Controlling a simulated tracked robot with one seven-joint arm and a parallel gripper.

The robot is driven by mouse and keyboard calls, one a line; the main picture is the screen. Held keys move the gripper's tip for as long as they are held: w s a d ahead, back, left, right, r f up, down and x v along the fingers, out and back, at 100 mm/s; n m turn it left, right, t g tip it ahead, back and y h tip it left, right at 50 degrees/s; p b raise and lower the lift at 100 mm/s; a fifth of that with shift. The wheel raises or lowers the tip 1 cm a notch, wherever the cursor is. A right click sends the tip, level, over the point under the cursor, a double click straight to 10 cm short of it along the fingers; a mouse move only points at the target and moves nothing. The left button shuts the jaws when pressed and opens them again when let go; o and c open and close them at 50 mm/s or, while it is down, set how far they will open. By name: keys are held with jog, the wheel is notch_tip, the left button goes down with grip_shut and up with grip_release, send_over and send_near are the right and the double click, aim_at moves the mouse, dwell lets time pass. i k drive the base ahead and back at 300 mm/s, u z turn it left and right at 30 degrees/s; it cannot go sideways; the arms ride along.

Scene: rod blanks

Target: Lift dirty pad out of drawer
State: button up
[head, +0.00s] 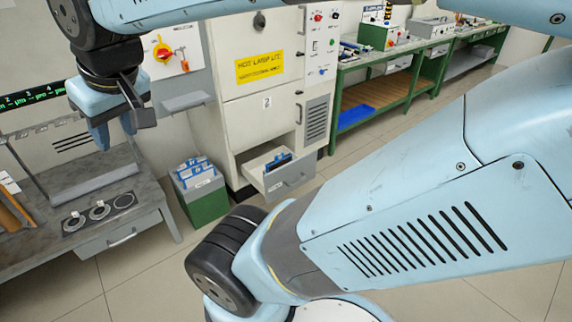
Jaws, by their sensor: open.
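An open drawer (289,182) sticks out low from the front of the white cabinet. A small blue and dark item (278,161) lies inside it, and it may be the pad; it is too small to tell whether it is dirty. The drawer's front wall hides part of the inside. My gripper (114,137) is at the upper left, above the grey workbench, with its light blue fingers pointing down. It is open, with nothing seen between the fingers. It is well to the left of the drawer and higher.
A green bin (203,196) with blue and white items stands on the floor left of the drawer. The grey bench (150,190) carries round dishes. The cabinet (262,105) has a yellow sign. Green benches (385,95) stand behind. Floor before the drawer is partly hidden by my arm.

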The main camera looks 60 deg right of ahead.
aim_at(281, 160)
jog(key=z, duration=0.2)
jog(key=i, duration=0.2)
jog(key=z, duration=2.25)
jog(key=k, duration=0.5)
jog(key=z, duration=0.3)
jog(key=i, duration=1.55)
jog(key=u, duration=0.35)
